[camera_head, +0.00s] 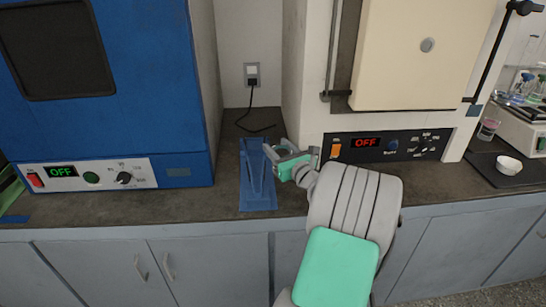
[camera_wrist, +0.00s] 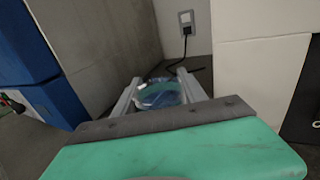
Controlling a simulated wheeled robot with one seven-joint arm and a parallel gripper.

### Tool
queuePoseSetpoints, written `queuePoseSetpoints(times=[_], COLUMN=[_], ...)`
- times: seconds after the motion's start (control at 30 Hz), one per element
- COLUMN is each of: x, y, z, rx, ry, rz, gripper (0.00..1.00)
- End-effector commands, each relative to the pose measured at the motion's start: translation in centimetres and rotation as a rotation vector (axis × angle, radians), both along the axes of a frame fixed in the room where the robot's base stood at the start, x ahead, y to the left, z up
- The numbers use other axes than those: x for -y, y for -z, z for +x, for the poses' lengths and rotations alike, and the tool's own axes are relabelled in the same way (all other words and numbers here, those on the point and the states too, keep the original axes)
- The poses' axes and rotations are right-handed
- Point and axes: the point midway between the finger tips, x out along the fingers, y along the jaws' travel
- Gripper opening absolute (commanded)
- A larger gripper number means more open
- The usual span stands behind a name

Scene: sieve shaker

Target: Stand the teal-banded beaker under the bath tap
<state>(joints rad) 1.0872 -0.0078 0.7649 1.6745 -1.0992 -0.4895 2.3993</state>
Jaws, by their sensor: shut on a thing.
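My gripper (camera_head: 268,156) reaches in from the right over a blue mat (camera_head: 258,203) on the dark counter between the two ovens. Its fingers are closed on a clear glass vessel, likely the beaker (camera_head: 256,180), whose outline is faint against the mat. In the wrist view, the vessel's round rim (camera_wrist: 158,88) sits between the two pale fingers of my gripper (camera_wrist: 158,90), with blue showing through the glass. I cannot make out a teal band. I cannot tell if its base touches the mat. No bath or tap is recognisable in either view.
A blue oven (camera_head: 105,110) stands left and a cream oven (camera_head: 400,60) right, both close to my gripper. A black cable (camera_head: 252,105) hangs from a wall socket behind. At far right are a white bowl (camera_head: 509,165) and several glass vessels.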

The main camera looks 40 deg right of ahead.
Motion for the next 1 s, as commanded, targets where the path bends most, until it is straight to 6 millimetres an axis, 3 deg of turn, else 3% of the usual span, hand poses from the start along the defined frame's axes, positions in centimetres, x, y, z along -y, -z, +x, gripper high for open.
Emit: queuePoseSetpoints(times=[0.03, 0.17, 0.57, 0.6, 0.7, 1.0], x=[0.5, 1.4, 1.4, 1.4, 1.4, 1.3], y=[1.6, 3.5, 3.5, 3.4, 3.4, 3.0], z=[-0.3, -1.0, -1.0, -1.0, -1.0, -1.2], rx=[0.0, 0.0, -0.001, -0.001, -0.001, -0.002], ry=[0.01, 0.027, 0.029, 0.028, 0.027, 0.028], rz=[-0.001, -0.001, 0.001, 0.0, 0.0, 0.001], gripper=[0.08, 0.08, 0.08, 0.52, 0.58, 0.58])
